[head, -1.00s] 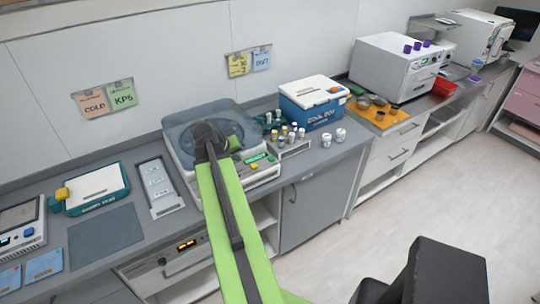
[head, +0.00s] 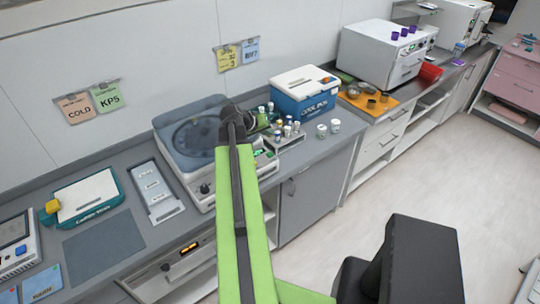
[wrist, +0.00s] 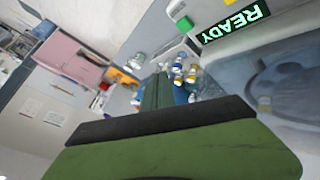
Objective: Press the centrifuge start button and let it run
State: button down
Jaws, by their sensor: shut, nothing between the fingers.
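The centrifuge (head: 180,165) is a pale bench unit with a see-through, closed-looking lid, left of my arm in the head view. In the wrist view its lit green display (wrist: 233,22) reads READY, upside down. In the head view my arm hides most of the front panel. My gripper (head: 262,121) is at the arm's end, above the right side of the centrifuge. It is shut and empty in the wrist view (wrist: 158,90), apart from the button as far as I can see.
Several small vials (head: 288,128) stand in a rack right of the centrifuge, with two white jars (head: 328,128) farther right. A blue cool box (head: 305,95) stands behind them. A grey tray (head: 153,190) lies left of the centrifuge.

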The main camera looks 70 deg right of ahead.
aim_at(268, 155)
notch_tip(268, 155, down, 8)
jog(key=b, duration=0.7)
jog(key=shift+f+b, duration=0.15)
jog(key=shift+b, duration=0.2)
dwell(1.2)
jog(key=shift+s+f+b, duration=0.1)
jog(key=shift+f+b, duration=0.3)
